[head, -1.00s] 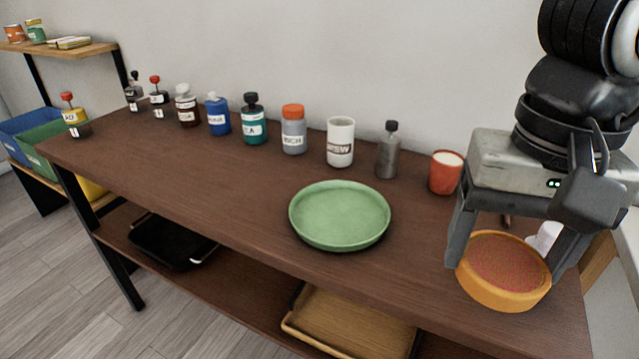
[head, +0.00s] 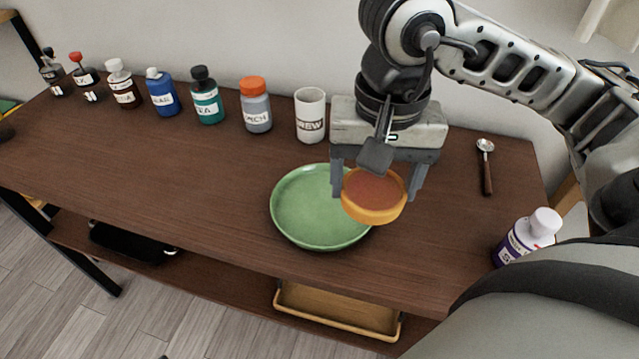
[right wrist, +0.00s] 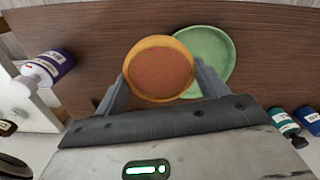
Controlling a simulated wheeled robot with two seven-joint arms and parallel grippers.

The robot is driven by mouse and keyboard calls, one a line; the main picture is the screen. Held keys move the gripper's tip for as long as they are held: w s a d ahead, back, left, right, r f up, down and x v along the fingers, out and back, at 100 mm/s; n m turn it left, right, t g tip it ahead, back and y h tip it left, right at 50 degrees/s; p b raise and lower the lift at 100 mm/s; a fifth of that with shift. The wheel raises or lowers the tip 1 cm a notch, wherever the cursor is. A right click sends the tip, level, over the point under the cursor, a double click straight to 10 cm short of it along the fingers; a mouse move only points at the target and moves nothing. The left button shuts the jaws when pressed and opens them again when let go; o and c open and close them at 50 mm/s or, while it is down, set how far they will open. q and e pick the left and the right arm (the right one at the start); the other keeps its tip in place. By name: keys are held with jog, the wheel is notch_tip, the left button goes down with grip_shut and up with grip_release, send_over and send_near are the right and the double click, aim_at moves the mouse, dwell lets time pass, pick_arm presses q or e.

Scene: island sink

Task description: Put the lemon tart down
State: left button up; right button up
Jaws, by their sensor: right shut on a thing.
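The lemon tart (head: 374,196) is a round orange-rimmed tart with a reddish-brown top. My right gripper (head: 376,190) is shut on it, a finger at each side. In the head view the tart overlaps the right edge of the green plate (head: 305,222), which lies on the brown table (head: 200,195). In the right wrist view the tart (right wrist: 160,70) sits between the fingers, with the plate (right wrist: 213,55) partly hidden behind it. The tart appears to be held above the table; its exact height is hard to tell. My left gripper is not in view.
A white mug (head: 310,118), a grey bottle with orange lid (head: 256,110), a teal bottle (head: 207,101) and a blue bottle (head: 161,96) stand along the back. A spoon (head: 487,170) and a purple-labelled bottle (head: 525,238) are at right. The table left of the plate is clear.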

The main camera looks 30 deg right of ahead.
send_over(319, 219)
jog(key=f, duration=0.7)
jog(key=shift+s+d, duration=0.1)
jog(key=shift+s, duration=0.15)
jog(key=f, duration=0.3)
jog(key=shift+w+f+p, duration=0.1)
jog(key=shift+w+p, duration=0.15)
jog(key=shift+p, duration=0.15)
jog(key=shift+f, duration=0.2)
jog(key=shift+f+b, duration=0.25)
jog(key=shift+b, duration=0.1)
jog(key=o, duration=1)
jog(key=shift+r, duration=0.1)
